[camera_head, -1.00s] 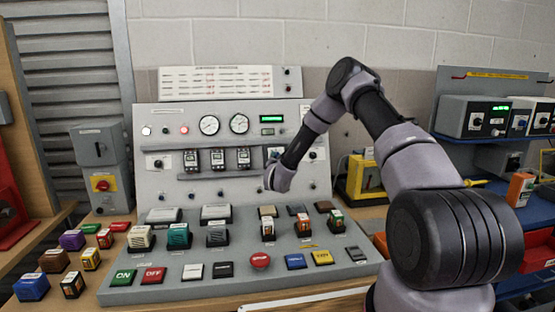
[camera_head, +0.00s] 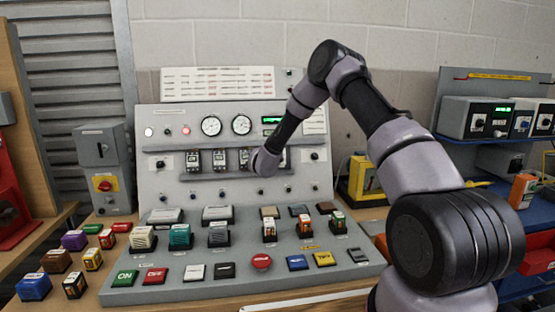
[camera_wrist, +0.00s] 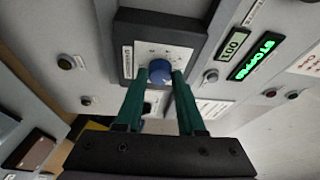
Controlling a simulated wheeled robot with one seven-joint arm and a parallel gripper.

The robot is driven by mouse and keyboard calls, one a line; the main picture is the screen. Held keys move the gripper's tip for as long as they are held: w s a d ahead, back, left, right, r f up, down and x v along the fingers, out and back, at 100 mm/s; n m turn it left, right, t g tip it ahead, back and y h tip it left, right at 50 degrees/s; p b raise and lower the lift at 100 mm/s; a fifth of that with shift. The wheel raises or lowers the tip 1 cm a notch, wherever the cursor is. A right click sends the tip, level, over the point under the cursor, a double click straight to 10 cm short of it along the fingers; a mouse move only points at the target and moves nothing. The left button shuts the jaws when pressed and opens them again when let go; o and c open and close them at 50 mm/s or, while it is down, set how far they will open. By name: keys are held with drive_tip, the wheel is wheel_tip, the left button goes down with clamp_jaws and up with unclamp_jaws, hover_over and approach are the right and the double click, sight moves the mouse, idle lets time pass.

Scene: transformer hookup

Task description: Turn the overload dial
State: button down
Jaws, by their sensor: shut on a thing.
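The overload dial is a round blue knob (camera_wrist: 160,71) on a white scale plate (camera_wrist: 178,54) set in a dark module (camera_wrist: 205,32). My gripper (camera_wrist: 160,80) has its two green fingers on either side of the knob, shut on it, in the wrist view. The knob's pointer cannot be made out. In the head view my wrist (camera_head: 265,162) is at the right part of the row of modules on the grey control panel (camera_head: 160,205). It hides the fingers and the dial there.
A lit green display (camera_wrist: 252,58) sits beside the module. Small panel knobs (camera_wrist: 65,62) are close by. Gauges (camera_head: 211,126) stand above the module row. Several blocks and buttons, including a red one (camera_head: 261,261), cover the sloping desk below.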

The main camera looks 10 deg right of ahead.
drive_tip(key=shift+r+m+g, duration=0.1)
drive_tip(key=shift+m+g, duration=0.2)
drive_tip(key=shift+m, duration=0.7)
drive_tip(key=c, duration=0.5)
unclamp_jaws()
drive_tip(key=v, duration=1)
drive_tip(key=shift+s+a+r, duration=0.15)
drive_tip(key=shift+s+a, duration=0.05)
drive_tip(key=shift+s, duration=0.1)
